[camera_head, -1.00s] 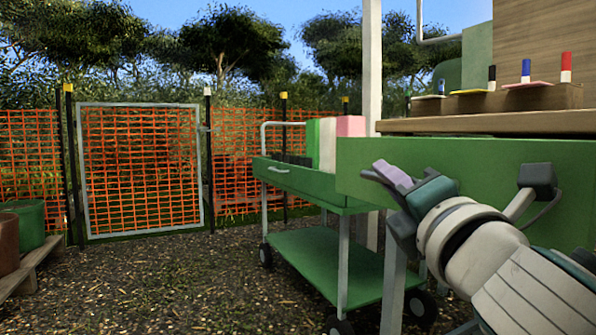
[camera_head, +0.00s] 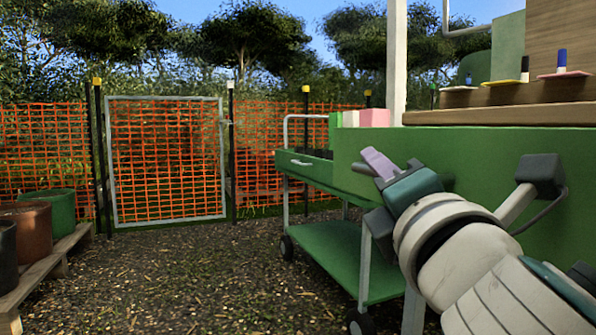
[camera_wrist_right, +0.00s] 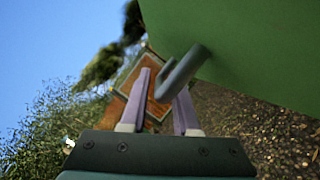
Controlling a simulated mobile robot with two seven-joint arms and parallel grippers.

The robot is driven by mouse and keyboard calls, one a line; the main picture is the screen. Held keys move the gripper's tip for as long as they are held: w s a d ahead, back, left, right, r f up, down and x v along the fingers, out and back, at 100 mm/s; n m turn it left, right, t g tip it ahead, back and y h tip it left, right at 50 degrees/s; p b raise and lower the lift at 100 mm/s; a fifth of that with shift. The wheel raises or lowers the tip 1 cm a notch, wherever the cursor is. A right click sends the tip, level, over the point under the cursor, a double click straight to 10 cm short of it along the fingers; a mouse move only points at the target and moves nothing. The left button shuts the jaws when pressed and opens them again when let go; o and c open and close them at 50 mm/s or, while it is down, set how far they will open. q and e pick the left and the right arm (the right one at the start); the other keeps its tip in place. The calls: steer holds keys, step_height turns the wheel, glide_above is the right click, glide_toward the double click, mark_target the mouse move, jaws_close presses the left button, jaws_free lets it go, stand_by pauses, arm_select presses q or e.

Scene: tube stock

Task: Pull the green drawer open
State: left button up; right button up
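The green drawer (camera_head: 480,150) shows as a broad green front below the wooden bench top at the right of the head view. It juts out to the left of the bench top's edge. In the right wrist view its green face (camera_wrist_right: 250,45) fills the top right, with a dark grey-green bar handle (camera_wrist_right: 183,72) standing off it. The handle hides part of one finger. My left gripper is not in view.
A green trolley (camera_head: 345,250) on wheels stands left of the drawer. Pots (camera_head: 60,212) stand on a pallet at the left. An orange mesh fence with a gate (camera_head: 165,160) is behind. The gravel ground (camera_head: 200,280) between is clear.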

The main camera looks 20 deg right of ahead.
steer(key=shift+o, duration=1)
steer(key=shift+s, duration=0.15)
steer(key=shift+s+a+f, duration=0.15)
steer(key=shift+s, duration=0.2)
steer(key=b+v, duration=0.1)
steer(key=v, duration=0.8)
